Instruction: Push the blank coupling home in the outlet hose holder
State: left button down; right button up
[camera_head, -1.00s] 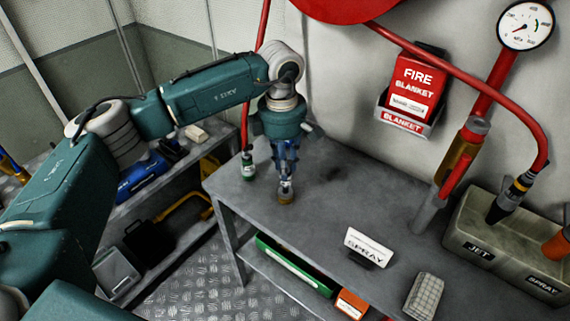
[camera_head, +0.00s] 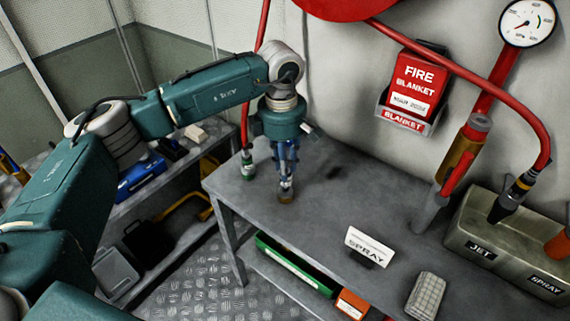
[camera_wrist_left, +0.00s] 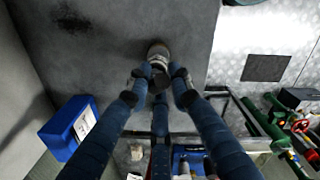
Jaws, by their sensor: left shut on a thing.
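My left gripper (camera_head: 286,184) points down over the grey bench top. Its blue fingers are shut on a small round metal piece with a brownish lower rim, which looks like the blank coupling (camera_head: 286,197). The left wrist view shows the coupling (camera_wrist_left: 158,54) between the fingertips (camera_wrist_left: 158,82), just above or on the bench; I cannot tell which. A red hose with a green end fitting (camera_head: 247,165) hangs left of the gripper. I cannot make out the outlet hose holder for certain. My right gripper is not in view.
A holder box marked "JET" and "SPRAY" (camera_head: 506,245) is at the right, under a red hose. A fire blanket case (camera_head: 412,85) hangs on the wall. The bench middle is clear.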

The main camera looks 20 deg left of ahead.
pick_arm(q)
jog(key=shift+f+b, duration=0.85)
jog(key=shift+f, duration=0.35)
jog(key=c, duration=1.5)
grip_release()
jog(key=shift+o, duration=0.2)
jog(key=shift+r, duration=0.15)
